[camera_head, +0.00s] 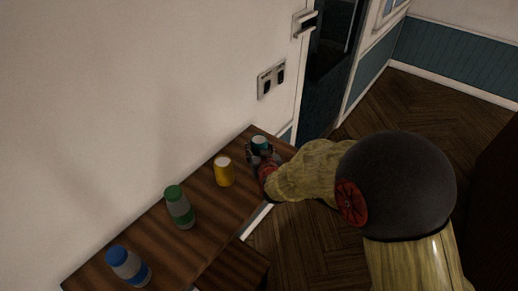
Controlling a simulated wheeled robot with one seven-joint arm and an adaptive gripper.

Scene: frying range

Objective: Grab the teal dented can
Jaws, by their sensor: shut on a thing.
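The teal can (259,142) is at the far end of the wooden table, near the wall; its light top and teal upper side show. My gripper (261,154) reaches in from the right and is shut on the can, with dark fingers around its lower part. The fingers and wrist hide much of the can, so I cannot make out a dent or whether its base touches the table.
On the wooden table (212,206), a yellow can (224,171) stands close by on the left. A green and grey bottle (179,207) and a blue and grey bottle (128,266) are nearer. The wall runs along the table's left side. Open floor lies right.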

